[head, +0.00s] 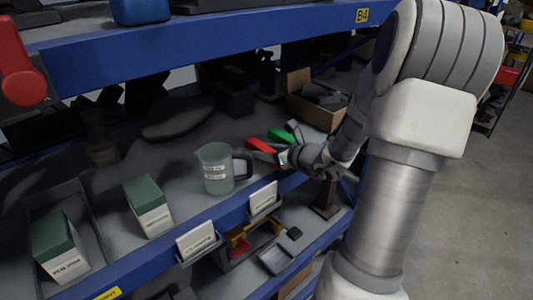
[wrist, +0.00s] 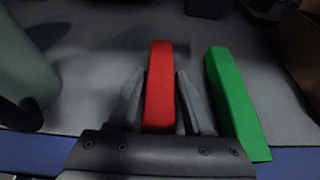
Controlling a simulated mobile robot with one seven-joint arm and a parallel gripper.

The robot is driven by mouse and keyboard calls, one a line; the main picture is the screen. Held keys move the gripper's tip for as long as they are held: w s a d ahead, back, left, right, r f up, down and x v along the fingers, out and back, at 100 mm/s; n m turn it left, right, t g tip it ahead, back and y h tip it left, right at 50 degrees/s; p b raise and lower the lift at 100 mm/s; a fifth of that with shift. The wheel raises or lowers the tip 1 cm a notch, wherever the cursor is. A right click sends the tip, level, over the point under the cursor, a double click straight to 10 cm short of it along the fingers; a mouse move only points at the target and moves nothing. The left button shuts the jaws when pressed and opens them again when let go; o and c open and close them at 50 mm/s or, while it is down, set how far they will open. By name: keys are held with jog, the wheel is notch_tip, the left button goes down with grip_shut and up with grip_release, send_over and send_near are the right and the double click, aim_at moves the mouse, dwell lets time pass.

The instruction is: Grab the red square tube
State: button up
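The red square tube (wrist: 159,85) lies on the shelf in the middle of the wrist view, pointing away from me. It shows in the head view (head: 261,145) just left of my gripper (head: 282,157). My gripper (wrist: 160,76) has one finger on each side of the tube. Narrow gaps seem to show between the fingers and the tube, so it looks open around it. The tube's near end is partly hidden by the gripper body.
A green square tube (wrist: 232,100) lies close on the right. A clear jug (head: 216,172) with a dark handle stands to the left. A cardboard box (head: 318,115) is behind. A blue shelf beam (head: 220,50) runs above, and the blue front edge (head: 150,262) lies below.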

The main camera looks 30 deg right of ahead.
jog(key=c, duration=0.7)
grip_shut()
jog(key=shift+r, duration=0.1)
